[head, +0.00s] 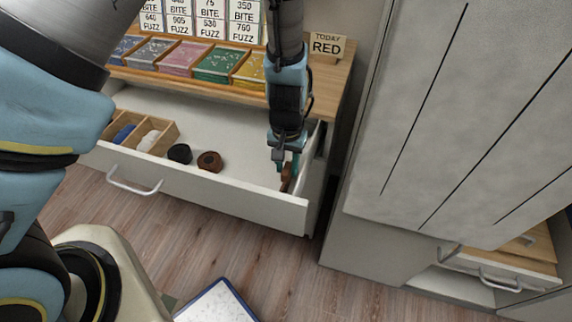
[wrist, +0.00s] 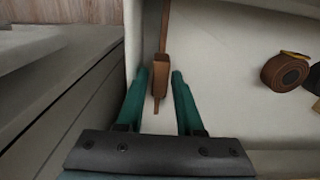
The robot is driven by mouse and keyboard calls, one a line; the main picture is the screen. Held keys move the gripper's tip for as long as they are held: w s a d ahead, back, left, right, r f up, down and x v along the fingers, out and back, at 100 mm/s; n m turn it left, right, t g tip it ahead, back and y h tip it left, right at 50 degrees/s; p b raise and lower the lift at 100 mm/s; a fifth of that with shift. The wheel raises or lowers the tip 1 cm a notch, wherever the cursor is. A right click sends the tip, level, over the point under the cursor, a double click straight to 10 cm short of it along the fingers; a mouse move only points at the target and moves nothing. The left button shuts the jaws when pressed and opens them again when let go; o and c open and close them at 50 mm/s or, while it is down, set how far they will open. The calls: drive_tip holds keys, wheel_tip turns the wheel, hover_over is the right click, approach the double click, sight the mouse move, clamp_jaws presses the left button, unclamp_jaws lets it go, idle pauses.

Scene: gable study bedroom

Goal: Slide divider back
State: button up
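The divider is a thin brown wooden piece (head: 286,184) near the right end of the open white drawer (head: 222,190). In the wrist view the divider (wrist: 160,76) shows a thicker brown block, with a thin strip running away from it along the drawer's side wall. My gripper (head: 284,163) reaches down into the drawer over it. In the wrist view the two green fingers of my gripper (wrist: 160,80) stand apart, one on each side of the block, with narrow gaps visible. The fingers partly hide the divider in the head view.
A dark roll (head: 180,153) and a brown roll (head: 209,161) lie left of my gripper in the drawer. A wooden compartment box (head: 167,136) fills its left end. The drawer walls are close around my gripper. A grey cabinet (head: 440,120) stands at right.

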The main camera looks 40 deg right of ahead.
drive_tip(key=shift+o, duration=1.3)
drive_tip(key=w+a+b, duration=0.2)
drive_tip(key=w+a, duration=0.2)
drive_tip(key=w, duration=0.3)
drive_tip(key=w+a+b, duration=0.1)
drive_tip(key=w+a, duration=0.3)
drive_tip(key=w, duration=0.3)
wheel_tip(320, 180, up, 10)
drive_tip(key=b, duration=0.1)
drive_tip(key=w+a+r+n, duration=0.3)
drive_tip(key=w+a, duration=0.3)
drive_tip(key=a, duration=0.3)
drive_tip(key=shift+a+r, duration=0.25)
drive_tip(key=shift+r, duration=0.25)
